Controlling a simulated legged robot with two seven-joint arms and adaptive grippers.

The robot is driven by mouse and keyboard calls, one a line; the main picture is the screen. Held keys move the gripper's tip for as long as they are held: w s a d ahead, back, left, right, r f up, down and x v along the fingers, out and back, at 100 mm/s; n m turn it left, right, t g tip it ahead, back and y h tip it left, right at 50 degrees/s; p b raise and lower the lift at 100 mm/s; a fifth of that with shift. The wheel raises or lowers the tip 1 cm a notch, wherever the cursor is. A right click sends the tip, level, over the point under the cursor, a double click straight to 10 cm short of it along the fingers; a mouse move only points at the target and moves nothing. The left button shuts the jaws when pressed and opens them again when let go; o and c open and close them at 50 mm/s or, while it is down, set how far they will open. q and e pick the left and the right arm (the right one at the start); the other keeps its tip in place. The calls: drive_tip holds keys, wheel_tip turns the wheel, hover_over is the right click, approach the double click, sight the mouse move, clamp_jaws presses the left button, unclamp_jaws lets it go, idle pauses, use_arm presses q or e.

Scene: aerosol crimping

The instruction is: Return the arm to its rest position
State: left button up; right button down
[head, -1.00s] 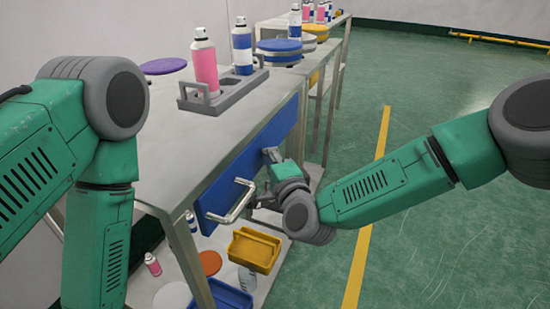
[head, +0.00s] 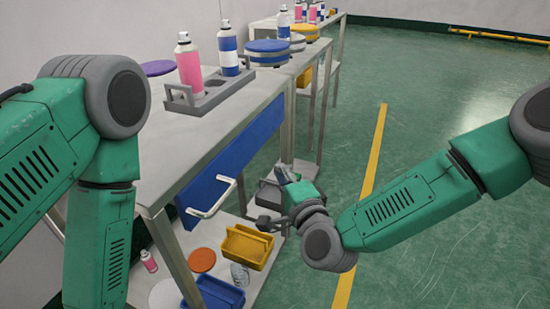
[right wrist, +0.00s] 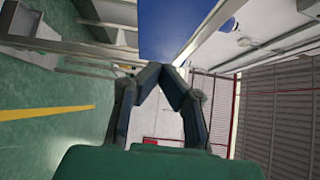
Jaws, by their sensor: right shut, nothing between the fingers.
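My right arm reaches in from the right of the head view. Its gripper (head: 281,174) is beside the workbench, to the right of the blue drawer front (head: 236,160) and apart from its metal handle (head: 211,198). In the right wrist view, the two dark fingers (right wrist: 164,70) meet at their tips with nothing between them. The blue panel (right wrist: 178,30) shows beyond them. My left arm (head: 98,245) runs down the left side of the head view, and its gripper is out of the picture.
A grey holder (head: 205,104) on the workbench (head: 180,150) carries a pink can (head: 189,65) and a blue-and-white can (head: 228,52). Below are a yellow bin (head: 247,247) and a blue bin (head: 215,292). Green floor (head: 440,240) to the right is open.

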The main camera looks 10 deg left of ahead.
drive_tip(key=s+d+f+n+g+h+p, duration=0.2)
drive_tip(key=s+d+f+n+g, duration=0.3)
drive_tip(key=s+f, duration=0.4)
drive_tip(key=s+d+f+n+g+h+p, duration=0.1)
drive_tip(key=s+d+f+n+g+p, duration=0.25)
drive_tip(key=s+d+f, duration=0.6)
use_arm(q)
wheel_tip(320, 180, up, 7)
drive_tip(key=a+p, duration=0.1)
drive_tip(key=shift+a+p, duration=0.3)
use_arm(e)
drive_tip(key=s+d+r+n+g+h, duration=0.1)
drive_tip(key=s+d+n+g+h, duration=0.3)
drive_tip(key=s+d, duration=1.2)
drive_tip(key=shift+s+d+r+g+h, duration=0.25)
drive_tip(key=shift+s+d+g+h, duration=0.15)
drive_tip(key=shift+d+g+h, duration=0.75)
use_arm(q)
drive_tip(key=shift+s+d, duration=0.1)
drive_tip(key=shift+d, duration=0.25)
use_arm(e)
drive_tip(key=shift+a+f+n+y, duration=0.1)
drive_tip(key=shift+n+y, duration=0.15)
